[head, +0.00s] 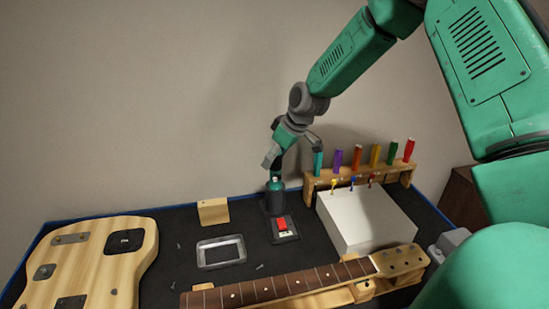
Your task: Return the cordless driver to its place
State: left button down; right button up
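The cordless driver (276,197), dark with a teal body and a light tip on top, stands upright at a black base (287,238) with a red block on it, at the back middle of the mat. Whether it is fully seated in the base is too small to tell. My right gripper (292,155) is just above the driver, with its fingers spread apart. One finger reaches down close to the driver's top; whether they touch I cannot tell. The other finger is near the teal handle of the rack. My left gripper is out of view.
A wooden rack (362,182) of several coloured handles stands behind a white box (366,222), right of the driver. A guitar neck (290,284) lies in front, a guitar body (90,262) at left. A metal-framed tray (221,251) and wooden block (213,211) lie left of the base.

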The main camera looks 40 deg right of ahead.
jog(key=v, duration=1.1)
jog(key=shift+s+d+r, duration=0.15)
jog(key=shift+s+r, duration=0.05)
jog(key=shift+r, duration=0.15)
jog(key=shift+f, duration=0.1)
